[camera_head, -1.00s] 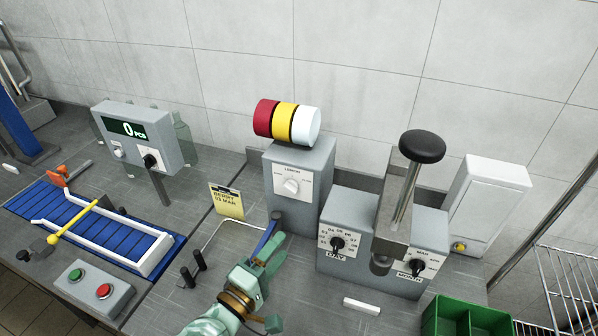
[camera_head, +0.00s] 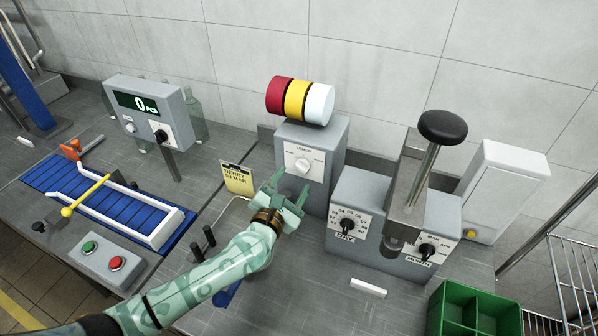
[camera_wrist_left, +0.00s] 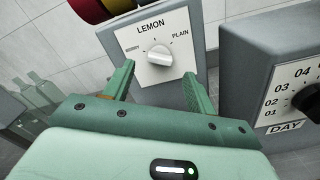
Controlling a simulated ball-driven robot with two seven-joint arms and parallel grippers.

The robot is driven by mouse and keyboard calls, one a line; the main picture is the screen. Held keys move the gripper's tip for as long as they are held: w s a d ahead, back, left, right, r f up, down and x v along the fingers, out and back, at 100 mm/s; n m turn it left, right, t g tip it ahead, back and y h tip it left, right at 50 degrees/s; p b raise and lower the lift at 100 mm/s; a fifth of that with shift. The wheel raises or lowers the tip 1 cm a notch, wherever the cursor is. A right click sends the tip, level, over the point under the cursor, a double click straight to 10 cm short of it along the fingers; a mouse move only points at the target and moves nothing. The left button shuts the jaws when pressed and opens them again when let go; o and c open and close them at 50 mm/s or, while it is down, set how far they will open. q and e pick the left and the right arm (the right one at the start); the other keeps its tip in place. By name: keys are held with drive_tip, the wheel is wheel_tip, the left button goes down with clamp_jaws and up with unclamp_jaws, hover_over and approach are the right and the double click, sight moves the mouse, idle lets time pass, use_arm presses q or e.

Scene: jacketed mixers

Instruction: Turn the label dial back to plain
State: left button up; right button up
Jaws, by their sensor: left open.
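The label dial (camera_head: 303,166) is a white knob on a white plate on the front of a grey box. In the left wrist view the dial (camera_wrist_left: 157,55) has LEMON above it, PLAIN to its right and BERRY to its left. I cannot clearly tell which mark its pointer faces. My left gripper (camera_head: 290,184) is open in front of and just below the dial. In the left wrist view its fingers (camera_wrist_left: 158,72) stand on either side below the knob, with nothing between them. My right gripper is not in view.
Red, yellow and white rolls (camera_head: 300,101) sit on top of the grey box. A yellow card (camera_head: 237,179) stands to its left. The date stamper with a DAY dial (camera_head: 347,225) stands close on the right. A blue piece (camera_head: 228,292) shows beneath my left arm.

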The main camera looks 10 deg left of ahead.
sight(300, 170)
use_arm(q)
drive_tip(key=w, duration=0.4)
drive_tip(key=shift+w+d+b, duration=0.1)
drive_tip(key=shift+d+b, duration=0.25)
drive_tip(key=shift+d, duration=0.05)
drive_tip(key=shift+w, duration=0.35)
drive_tip(key=c, duration=1)
